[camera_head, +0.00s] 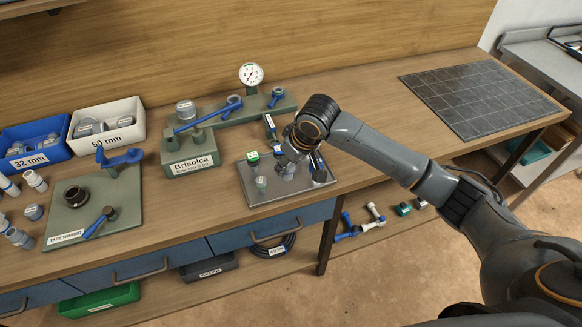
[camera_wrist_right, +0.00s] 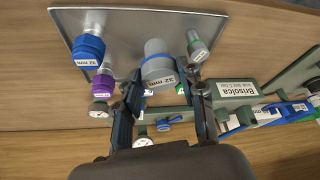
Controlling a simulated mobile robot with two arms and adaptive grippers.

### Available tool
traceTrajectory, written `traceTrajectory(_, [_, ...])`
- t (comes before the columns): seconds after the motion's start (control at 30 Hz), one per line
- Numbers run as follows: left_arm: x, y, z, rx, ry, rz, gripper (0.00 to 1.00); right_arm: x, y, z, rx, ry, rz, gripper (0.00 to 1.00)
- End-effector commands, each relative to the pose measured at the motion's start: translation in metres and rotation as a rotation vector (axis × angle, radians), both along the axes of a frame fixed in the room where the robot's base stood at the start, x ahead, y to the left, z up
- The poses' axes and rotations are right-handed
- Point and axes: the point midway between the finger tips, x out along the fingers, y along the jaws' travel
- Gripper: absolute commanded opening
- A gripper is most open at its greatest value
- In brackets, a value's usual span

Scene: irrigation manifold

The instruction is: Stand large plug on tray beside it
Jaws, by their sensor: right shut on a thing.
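My right gripper (camera_head: 290,160) is over the metal tray (camera_head: 264,201) on the bench. My left gripper is not in view.
Blue-capped (camera_wrist_right: 89,48) and purple-ringed (camera_wrist_right: 103,86) fittings and a green-capped piece (camera_head: 252,156) are close around the gripper. The Brisolca manifold (camera_head: 190,158) with its gauge (camera_head: 250,74) stands behind and left. A dark grid mat (camera_head: 480,98) lies clear at right.

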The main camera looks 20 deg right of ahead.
Motion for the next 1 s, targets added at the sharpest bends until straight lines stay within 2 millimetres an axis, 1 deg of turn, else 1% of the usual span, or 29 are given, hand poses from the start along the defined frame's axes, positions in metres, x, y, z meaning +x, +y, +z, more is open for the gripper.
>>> traceTrajectory(0.03, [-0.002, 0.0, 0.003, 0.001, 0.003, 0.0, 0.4, 0.005, -0.004, -0.006, 0.0, 0.001, -0.003, 0.02])
traceTrajectory(0.13, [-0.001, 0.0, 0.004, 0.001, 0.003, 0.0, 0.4, 0.011, -0.007, -0.014, 0.001, -0.001, 0.0, 0.02])
traceTrajectory(0.23, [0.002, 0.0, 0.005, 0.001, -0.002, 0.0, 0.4, 0.015, -0.009, -0.02, 0.002, 0.0, -0.001, 0.02])
traceTrajectory(0.3, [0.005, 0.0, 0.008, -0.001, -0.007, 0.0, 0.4, 0.018, -0.012, -0.027, 0.0, 0.002, -0.001, 0.02])
traceTrajectory(0.4, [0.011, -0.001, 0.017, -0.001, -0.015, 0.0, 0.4, 0.016, -0.011, -0.041, 0.0, 0.003, 0.001, 0.02])
traceTrajectory(0.5, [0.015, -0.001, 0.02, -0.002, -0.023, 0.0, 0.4, 0.017, -0.011, -0.051, 0.0, 0.0, 0.0, 0.02])
traceTrajectory(0.9, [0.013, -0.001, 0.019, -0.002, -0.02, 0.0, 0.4, 0.017, -0.011, -0.058, 0.0, -0.001, 0.0, 0.02])
traceTrajectory(0.93, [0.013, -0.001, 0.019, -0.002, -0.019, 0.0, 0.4, 0.017, -0.011, -0.058, 0.0, -0.001, 0.0, 0.46])
traceTrajectory(0.97, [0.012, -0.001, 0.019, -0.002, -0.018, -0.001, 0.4, 0.017, -0.011, -0.058, 0.0, -0.001, 0.0, 0.52])
traceTrajectory(1.0, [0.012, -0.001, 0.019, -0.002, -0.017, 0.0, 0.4, 0.017, -0.011, -0.058, 0.0, -0.001, 0.0, 0.6])
